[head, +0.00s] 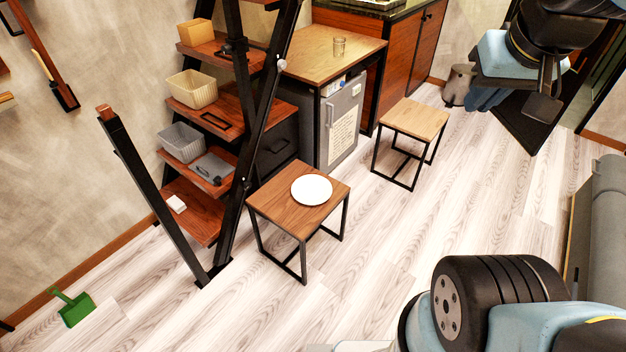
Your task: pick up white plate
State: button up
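The white plate (312,190) lies flat on a brown wooden stool (283,206) with a black metal frame, near the middle of the head view. The plate sits toward the stool's far right part, and its whole upper face shows. What looks like my gripper (541,101) is high at the upper right, partly cut off by the frame edge. It is well apart from the plate. One dark finger shows clearly; the other cannot be made out, so I cannot tell whether it is open or shut.
A black ladder shelf (225,140) with bins stands left of the plate's stool. A lighter stool (415,119) stands behind right. A green dustpan (75,309) lies lower left. Floor right of the stool is clear.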

aim_at(311, 190)
jog(key=z, duration=0.05)
jog(key=i, duration=0.9)
jog(key=u, duration=0.1)
